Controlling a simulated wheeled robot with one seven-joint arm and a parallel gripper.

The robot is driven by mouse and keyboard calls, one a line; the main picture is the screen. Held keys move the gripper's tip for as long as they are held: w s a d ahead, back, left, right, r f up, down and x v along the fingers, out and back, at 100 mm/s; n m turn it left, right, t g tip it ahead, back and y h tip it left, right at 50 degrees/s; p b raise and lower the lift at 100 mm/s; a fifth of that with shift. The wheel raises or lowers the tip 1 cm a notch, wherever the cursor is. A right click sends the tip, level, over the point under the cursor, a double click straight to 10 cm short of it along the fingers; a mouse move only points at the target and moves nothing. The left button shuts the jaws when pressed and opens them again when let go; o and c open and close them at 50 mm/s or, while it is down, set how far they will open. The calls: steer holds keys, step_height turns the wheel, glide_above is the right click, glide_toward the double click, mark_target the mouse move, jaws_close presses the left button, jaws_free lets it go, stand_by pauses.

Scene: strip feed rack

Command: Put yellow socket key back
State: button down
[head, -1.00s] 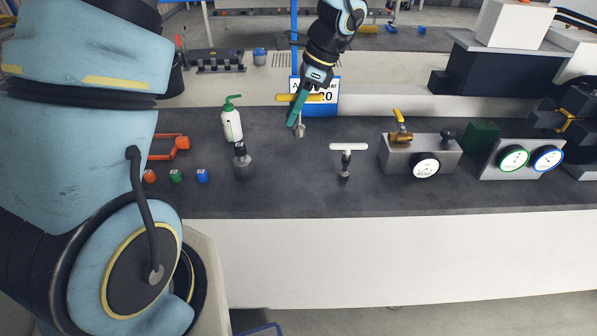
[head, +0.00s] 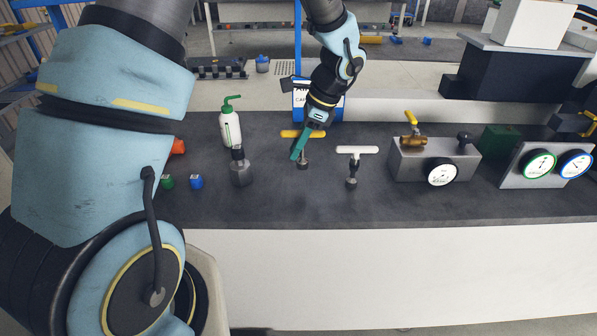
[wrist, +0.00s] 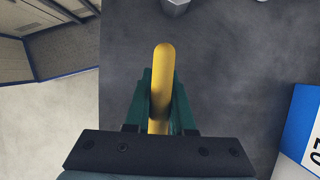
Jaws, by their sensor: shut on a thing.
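The yellow socket key has a yellow crossbar handle (head: 289,133) and a metal shaft with a dark lower end, in the head view. My gripper (head: 299,152) is shut on the yellow handle with its green fingers. In the wrist view the yellow bar (wrist: 162,62) runs between the fingers (wrist: 162,88) and sticks out past their tips. The key looks upright, its lower end (head: 302,165) at or close above the dark bench top; I cannot tell whether it touches or sits in a holder. A white-handled key (head: 357,150) stands upright to its right.
A blue-framed sign (head: 300,98) is behind my gripper.

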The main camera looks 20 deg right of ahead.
mark_target(300, 160)
steer(key=shift+f+p, duration=0.55)
steer(key=shift+f, duration=2.5)
steer(key=shift+f, duration=0.1)
steer(key=c, duration=0.8)
jaws_free()
steer(key=shift+o, duration=0.2)
steer(key=b+v, duration=0.2)
steer(key=v, duration=1)
steer(key=s+a+r+n+h, duration=0.1)
steer(key=a+n+h, duration=0.1)
steer(key=a+n, duration=0.8)
steer(key=s+a+n+h, duration=0.2)
steer(key=a+n, duration=0.8)
steer(key=a, duration=0.9)
steer(key=shift+s+a+r+n+h, duration=0.25)
steer(key=shift+s+r+n+h, duration=0.05)
steer(key=shift+r, duration=0.1)
